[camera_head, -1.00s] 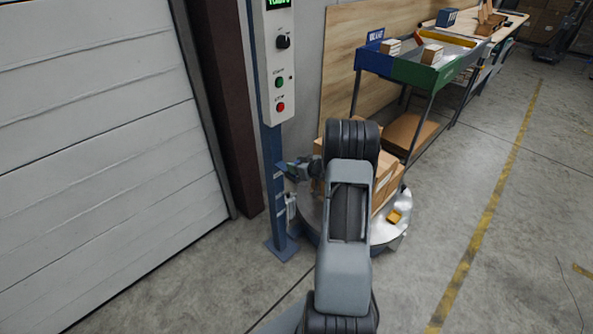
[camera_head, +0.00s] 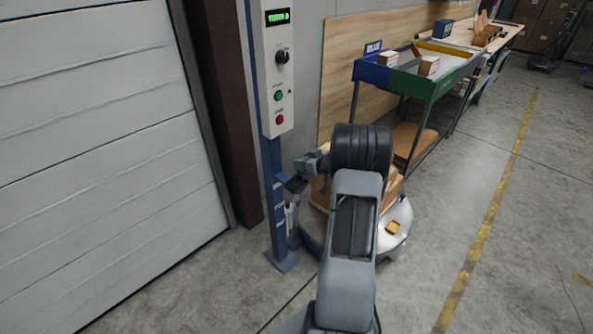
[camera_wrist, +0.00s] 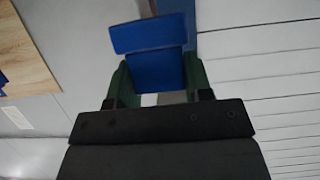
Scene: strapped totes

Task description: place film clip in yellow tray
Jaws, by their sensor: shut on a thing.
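My gripper (camera_head: 304,172) is beside the blue-grey post, left of my forearm in the head view. In the wrist view its green fingers (camera_wrist: 158,78) are shut on a bright blue piece, which I take for the film clip (camera_wrist: 150,38). The clip sticks out past the fingertips. In the head view it shows only as a small dark shape (camera_head: 295,185) under the fingers. The yellow tray (camera_head: 447,49) shows as a yellow rim at the far end of the shelf's upper level, behind the green tray; its inside is mostly hidden.
The post (camera_head: 278,195) with its control box (camera_head: 273,70) stands close to my gripper. Boxes sit on the round turntable (camera_head: 398,228), partly hidden by my arm. A blue tray (camera_head: 370,72) and a green tray (camera_head: 428,83) are nearer on the shelf. Open floor lies right.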

